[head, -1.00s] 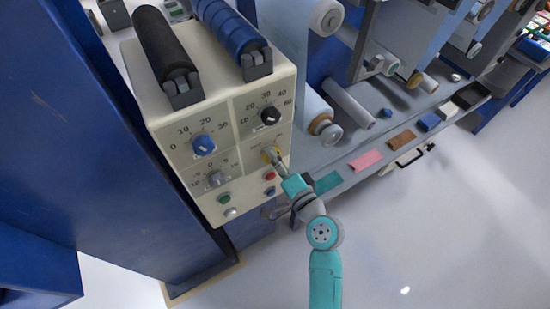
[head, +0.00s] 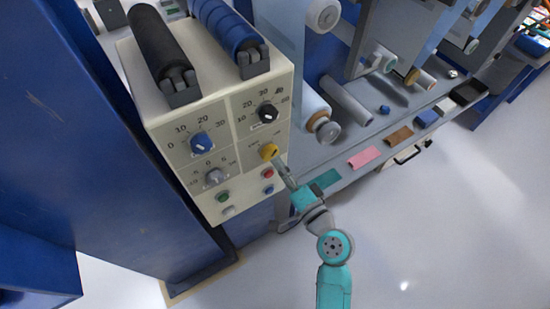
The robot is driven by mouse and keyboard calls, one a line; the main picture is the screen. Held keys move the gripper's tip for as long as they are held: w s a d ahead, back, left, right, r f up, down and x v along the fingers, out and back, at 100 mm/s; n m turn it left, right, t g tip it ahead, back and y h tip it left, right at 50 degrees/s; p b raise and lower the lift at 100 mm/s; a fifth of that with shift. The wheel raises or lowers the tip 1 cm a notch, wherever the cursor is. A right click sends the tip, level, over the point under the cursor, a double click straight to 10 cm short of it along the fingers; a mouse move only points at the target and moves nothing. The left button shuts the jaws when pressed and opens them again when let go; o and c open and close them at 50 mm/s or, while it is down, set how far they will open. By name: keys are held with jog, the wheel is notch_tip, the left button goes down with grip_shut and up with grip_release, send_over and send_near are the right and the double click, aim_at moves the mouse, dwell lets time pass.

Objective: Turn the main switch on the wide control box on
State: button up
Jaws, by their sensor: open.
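The wide control box (head: 228,85) is cream-coloured and stands at the upper left of the head view, its front panel facing me. A yellow rotary switch (head: 268,151) sits at the right of the panel, below the black dial; I take it for the main switch. Its labels are too small to read. My gripper (head: 279,163) is just below and right of the yellow switch, with its tips close to the panel. Its jaws are open and hold nothing visible. I cannot tell whether they touch the panel.
The panel also carries a blue dial (head: 201,142), a black dial (head: 268,112), a grey dial (head: 215,176), and small green and red buttons. Dark and blue rollers lie on top. A grey shelf with coloured pads, such as the pink one (head: 361,157), runs to the right. Open floor lies lower right.

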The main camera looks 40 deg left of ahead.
jog(key=v, duration=0.7)
jog(key=shift+s+d, duration=0.15)
jog(key=shift+d, duration=0.2)
jog(key=s+d+f+m+t+h, duration=0.1)
jog(key=s+d+f+t+h, duration=0.3)
jog(key=d, duration=0.6)
jog(key=s+d+f+m+t+h, duration=0.2)
jog(key=s+d+f+h, duration=0.2)
jog(key=d+f+h, duration=0.45)
jog(key=s+d+r+n+t+h, duration=0.1)
jog(key=s+d+r+n+h, duration=0.1)
jog(key=s+d+r, duration=0.3)
jog(key=s+d+r+n+t+h, duration=0.1)
jog(key=s+d+r+n+h, duration=0.1)
jog(key=s+d+r, duration=0.4)
jog(key=s+d, duration=0.3)
jog(key=s, duration=0.3)
jog(key=shift+s+d+r, duration=0.15)
jog(key=shift+s+r, duration=0.2)
